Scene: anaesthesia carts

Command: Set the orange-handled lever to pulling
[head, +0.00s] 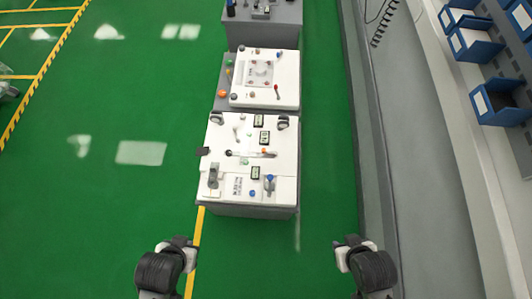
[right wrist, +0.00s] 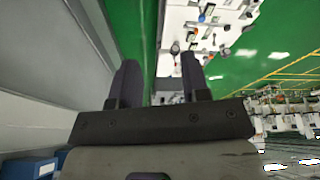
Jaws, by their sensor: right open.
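A small orange part (head: 264,151), which looks like the orange-handled lever, is on the white top of the nearest cart (head: 222,132), at the right part of a short slot. Its exact setting is too small to read. In the right wrist view the cart tops show beyond the fingers, upper right. My right gripper (head: 350,246) is at the lower right in the head view, over the floor and apart from the cart. In the right wrist view its two fingers (right wrist: 157,65) are spread with nothing between. My left gripper (head: 181,243) is lower left, apart from the cart; its fingers are unclear.
A second white-topped cart (head: 288,65) with a red lever (head: 277,91) stands behind the nearest one, and a grey unit (head: 270,32) behind that. Blue bins (head: 497,107) hang on the wall at right. Green floor (head: 90,200) is clear left and in front of the carts.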

